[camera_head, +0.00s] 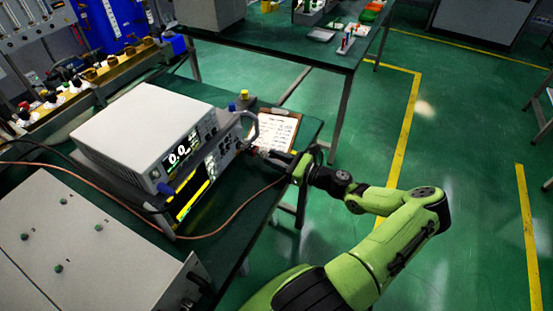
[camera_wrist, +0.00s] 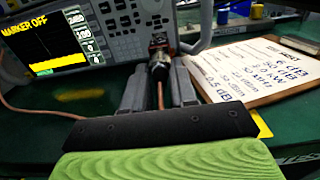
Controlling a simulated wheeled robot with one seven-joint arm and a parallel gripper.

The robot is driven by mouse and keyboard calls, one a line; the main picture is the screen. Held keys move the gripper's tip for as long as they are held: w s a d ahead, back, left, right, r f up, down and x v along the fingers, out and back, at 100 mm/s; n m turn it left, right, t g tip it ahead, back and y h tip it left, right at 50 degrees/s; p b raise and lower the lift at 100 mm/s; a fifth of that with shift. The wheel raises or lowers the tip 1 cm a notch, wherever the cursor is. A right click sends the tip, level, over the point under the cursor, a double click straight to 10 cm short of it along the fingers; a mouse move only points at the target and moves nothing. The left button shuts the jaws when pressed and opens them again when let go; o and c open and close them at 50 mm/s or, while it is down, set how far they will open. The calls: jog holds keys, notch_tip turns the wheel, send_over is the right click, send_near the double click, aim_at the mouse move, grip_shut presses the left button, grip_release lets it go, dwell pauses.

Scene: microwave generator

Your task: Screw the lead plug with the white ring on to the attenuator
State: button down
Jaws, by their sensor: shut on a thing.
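My gripper (camera_wrist: 160,75) is shut on the lead plug (camera_wrist: 159,62), a dark cylinder with a brown lead running back between the fingers. In the head view my gripper (camera_head: 274,158) is at the right end of the instrument's front, and the plug is hardly visible there.
The instrument (camera_head: 195,188) with a lit screen carries a white box (camera_head: 150,125) with a digital display. Its grey handle (camera_head: 254,130) stands close beside my gripper. A clipboard (camera_head: 277,132) lies to the right.

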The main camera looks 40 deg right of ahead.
jog(key=shift+w+a, duration=0.2)
jog(key=shift+w, duration=0.45)
jog(key=c, duration=0.8)
grip_release()
jog(key=p+v, duration=0.2)
jog(key=v, duration=1.3)
jog(key=shift+s, duration=0.3)
